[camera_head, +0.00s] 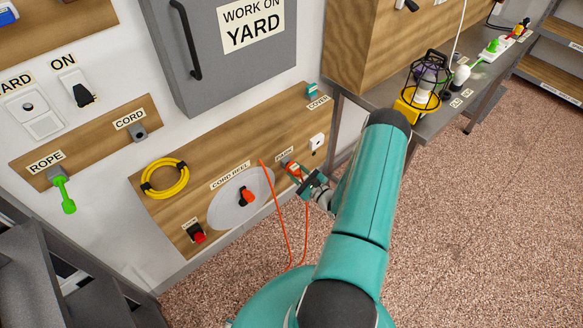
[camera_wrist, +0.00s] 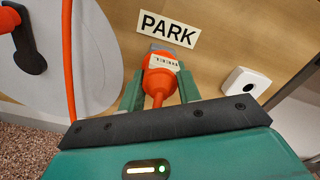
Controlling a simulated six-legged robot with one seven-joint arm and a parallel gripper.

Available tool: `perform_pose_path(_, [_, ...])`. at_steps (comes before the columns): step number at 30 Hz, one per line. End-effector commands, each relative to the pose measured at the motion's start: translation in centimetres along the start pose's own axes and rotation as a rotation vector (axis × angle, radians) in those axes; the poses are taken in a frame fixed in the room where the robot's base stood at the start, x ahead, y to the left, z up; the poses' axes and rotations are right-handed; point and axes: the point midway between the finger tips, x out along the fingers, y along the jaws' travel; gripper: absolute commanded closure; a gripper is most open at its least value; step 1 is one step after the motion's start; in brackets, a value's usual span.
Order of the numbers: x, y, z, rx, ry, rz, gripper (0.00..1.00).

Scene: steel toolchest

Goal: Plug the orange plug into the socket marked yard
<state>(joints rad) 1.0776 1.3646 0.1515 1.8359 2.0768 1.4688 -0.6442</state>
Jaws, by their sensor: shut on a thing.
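The orange plug (camera_wrist: 160,82) sits at a grey holder under the PARK label, with a white sticker on its body. It also shows in the head view (camera_head: 294,170), small, at the lower board. My gripper (camera_wrist: 159,92) is shut on the plug, one green finger on each side. In the head view my gripper (camera_head: 303,180) reaches the board from the right. The yard socket (camera_head: 29,107) is a white wall plate with a round outlet under the YARD label at far left, partly cut by the picture edge. The orange cord (camera_head: 277,215) hangs in a loop.
The cord reel (camera_head: 226,207), a grey disc with a red-orange handle, is left of the plug. A white switch plate (camera_head: 71,86) is marked ON. A green tool (camera_head: 65,195) hangs at ROPE. A grey cabinet (camera_head: 222,75) is above. A caged lamp (camera_head: 427,80) stands on the bench.

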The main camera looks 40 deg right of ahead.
Motion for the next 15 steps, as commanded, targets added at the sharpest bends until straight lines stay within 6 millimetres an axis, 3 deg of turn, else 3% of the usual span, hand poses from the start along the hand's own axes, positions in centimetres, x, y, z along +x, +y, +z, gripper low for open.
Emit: perform_pose_path(15, [-1.7, -0.1, 0.0, 0.000, 0.001, -0.002, 0.94])
